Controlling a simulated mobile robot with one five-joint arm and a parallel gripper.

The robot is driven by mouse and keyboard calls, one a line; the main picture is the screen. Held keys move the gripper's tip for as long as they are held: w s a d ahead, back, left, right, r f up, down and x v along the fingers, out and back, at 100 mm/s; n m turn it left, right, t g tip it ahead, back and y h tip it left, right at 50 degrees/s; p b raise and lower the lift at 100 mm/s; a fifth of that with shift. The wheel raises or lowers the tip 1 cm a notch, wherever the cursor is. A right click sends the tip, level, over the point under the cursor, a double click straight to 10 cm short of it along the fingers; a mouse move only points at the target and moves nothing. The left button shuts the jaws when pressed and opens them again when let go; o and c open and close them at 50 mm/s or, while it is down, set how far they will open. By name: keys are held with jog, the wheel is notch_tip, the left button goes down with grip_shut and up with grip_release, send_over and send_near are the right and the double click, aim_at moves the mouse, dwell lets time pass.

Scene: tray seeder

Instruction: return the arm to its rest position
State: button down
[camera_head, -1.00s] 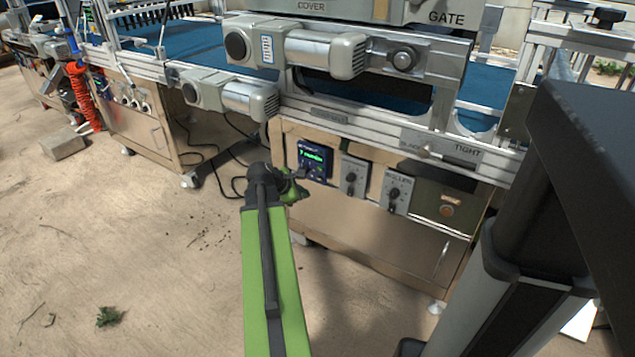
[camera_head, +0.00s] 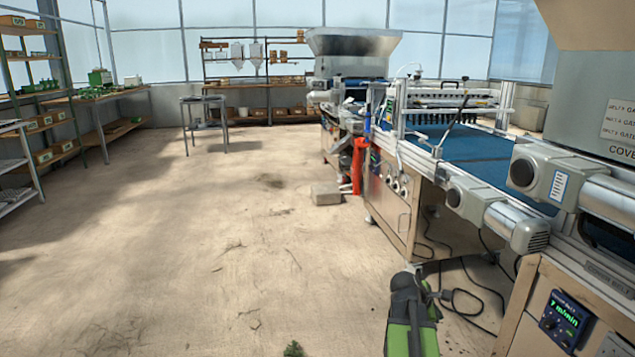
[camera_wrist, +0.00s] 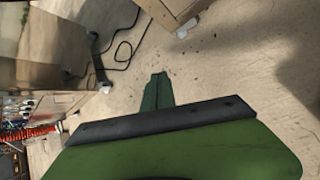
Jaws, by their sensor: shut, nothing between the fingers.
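My green arm with its dark wrist joint (camera_head: 408,288) shows at the bottom of the head view, right of centre. It is above the bare floor and apart from the seeder machine. In the wrist view, my gripper (camera_wrist: 156,84) is a narrow dark green shape with its fingers together. Nothing shows between the fingers, and open floor lies beyond them.
The seeder line with its blue belt (camera_head: 475,147) and motors (camera_head: 540,172) runs along the right. Black cables (camera_head: 462,298) lie by its base. A concrete block (camera_head: 326,194) sits on the floor. Shelves (camera_head: 35,120) stand at the left. The middle floor is clear.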

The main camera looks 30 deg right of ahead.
jog(key=w+a+f+t+y+p, duration=0.1)
jog(key=w+a, duration=0.3)
jog(key=a, duration=0.7)
jog(key=w+a+y, duration=0.2)
jog(key=w+a, duration=0.3)
jog(key=a, duration=0.7)
jog(key=w+a+f+t+y+p, duration=0.1)
jog(key=w+a, duration=0.3)
jog(key=a, duration=0.7)
jog(key=s+a+f+m+g+y, duration=0.1)
jog(key=s+a+m+y, duration=0.15)
jog(key=a+m, duration=0.45)
jog(key=s+a+m+g+y, duration=0.2)
jog(key=s+a+m, duration=0.2)
jog(key=a, duration=0.5)
notch_tip(320, 180, up, 38)
jog(key=p, duration=3.8)
jog(key=shift+f, duration=0.2)
jog(key=shift+w+a, duration=0.1)
